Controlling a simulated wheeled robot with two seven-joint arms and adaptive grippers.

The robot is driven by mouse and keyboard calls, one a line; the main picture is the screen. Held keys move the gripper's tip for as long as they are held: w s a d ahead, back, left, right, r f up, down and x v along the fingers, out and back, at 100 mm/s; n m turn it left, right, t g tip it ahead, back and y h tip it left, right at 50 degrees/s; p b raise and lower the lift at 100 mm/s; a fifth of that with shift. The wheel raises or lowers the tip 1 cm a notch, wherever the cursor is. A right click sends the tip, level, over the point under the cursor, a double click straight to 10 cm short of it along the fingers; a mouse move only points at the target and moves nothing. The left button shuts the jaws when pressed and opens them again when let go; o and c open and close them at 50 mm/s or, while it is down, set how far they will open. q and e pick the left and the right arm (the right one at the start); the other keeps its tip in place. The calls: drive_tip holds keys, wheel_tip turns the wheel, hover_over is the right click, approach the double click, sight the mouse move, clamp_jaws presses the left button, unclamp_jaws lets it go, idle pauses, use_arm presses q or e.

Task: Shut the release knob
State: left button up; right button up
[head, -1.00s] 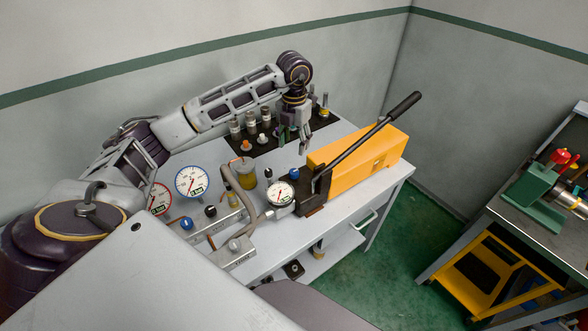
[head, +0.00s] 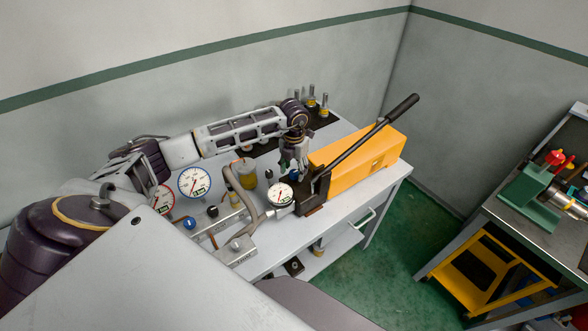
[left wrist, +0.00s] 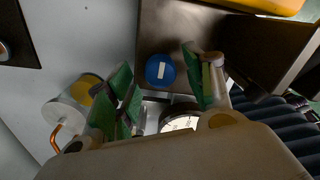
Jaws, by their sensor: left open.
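The release knob (head: 294,174) is a small blue knob at the near-left end of the yellow hand pump (head: 358,158). In the left wrist view the blue knob (left wrist: 160,70) has a white bar on its face, pointing nearly up and down. My left gripper (head: 294,160) points down just above the knob in the head view. In the left wrist view my left gripper (left wrist: 156,66) is open, with green-padded fingers on either side of the knob and visible gaps to it. I cannot tell how far above it the fingertips are. My right gripper is not in view.
The pump's long black lever (head: 365,142) rises close to the right of my gripper. A gauge (head: 281,195) and hose (head: 247,198) stand close by on the near side. Larger gauges (head: 194,182) and another blue knob (head: 189,223) are further left on the bench.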

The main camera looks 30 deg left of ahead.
use_arm(q)
drive_tip(key=shift+f, duration=0.45)
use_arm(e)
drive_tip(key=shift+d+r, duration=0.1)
use_arm(q)
drive_tip(key=c, duration=1)
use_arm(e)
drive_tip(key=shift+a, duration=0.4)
use_arm(q)
drive_tip(key=shift+c, duration=0.2)
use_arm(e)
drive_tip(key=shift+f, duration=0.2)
